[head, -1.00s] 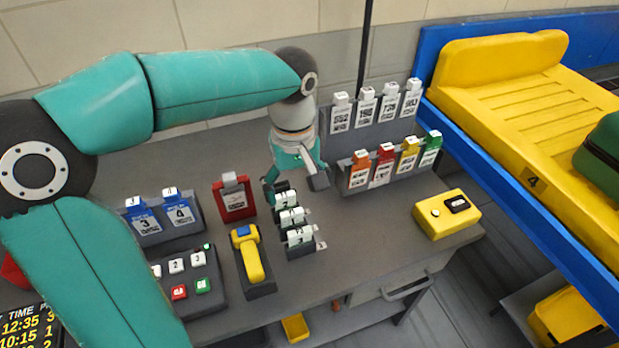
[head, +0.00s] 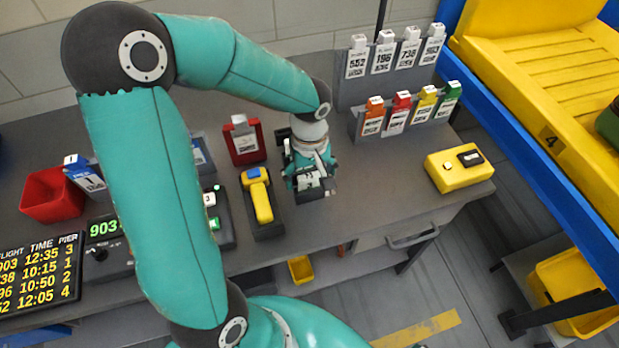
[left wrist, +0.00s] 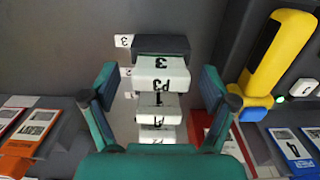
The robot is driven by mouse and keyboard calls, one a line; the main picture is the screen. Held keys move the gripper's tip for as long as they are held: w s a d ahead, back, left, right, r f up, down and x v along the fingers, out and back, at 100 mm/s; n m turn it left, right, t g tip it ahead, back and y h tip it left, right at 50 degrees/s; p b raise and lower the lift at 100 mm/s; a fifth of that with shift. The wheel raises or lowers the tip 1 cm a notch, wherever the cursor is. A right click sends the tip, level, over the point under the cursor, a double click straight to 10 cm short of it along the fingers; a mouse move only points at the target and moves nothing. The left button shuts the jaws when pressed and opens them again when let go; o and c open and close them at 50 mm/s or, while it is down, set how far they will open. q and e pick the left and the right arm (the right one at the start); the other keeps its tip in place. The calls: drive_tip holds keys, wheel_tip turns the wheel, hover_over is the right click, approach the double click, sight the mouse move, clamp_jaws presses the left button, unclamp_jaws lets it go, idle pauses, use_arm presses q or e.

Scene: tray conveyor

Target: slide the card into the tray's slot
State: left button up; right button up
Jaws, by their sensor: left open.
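My left gripper (head: 311,186) is open and low over the row of white-topped blocks on the desk, hiding most of the row in the head view. In the left wrist view its two fingers (left wrist: 158,82) stand apart on both sides of the nearest block (left wrist: 160,72), marked 3 and P3. I cannot tell whether they touch it. Flight cards (head: 383,56) hang in the back rack. Coloured cards (head: 397,115) stand in the lower row. A blue card (head: 86,176) shows at left. The yellow tray (head: 550,45) is on the conveyor; no slot is clear. My right gripper is not in view.
A yellow handheld tool (head: 260,199) lies left of the gripper, with a red card holder (head: 245,141) behind it. A yellow box (head: 459,168) stands at the desk's right edge. A red bin (head: 52,194) is at far left. The desk between gripper and yellow box is clear.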

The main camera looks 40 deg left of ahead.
use_arm(q)
drive_tip(key=shift+f, duration=0.8)
drive_tip(key=shift+c, duration=0.3)
drive_tip(key=c, duration=1.2)
drive_tip(key=shift+o, duration=0.2)
drive_tip(key=shift+r, duration=0.1)
drive_tip(key=shift+r, duration=0.15)
drive_tip(key=shift+r+p, duration=1.65)
drive_tip(key=shift+r, duration=0.65)
drive_tip(key=shift+r, duration=0.15)
drive_tip(key=shift+r+p, duration=1.3)
drive_tip(key=shift+r, duration=0.7)
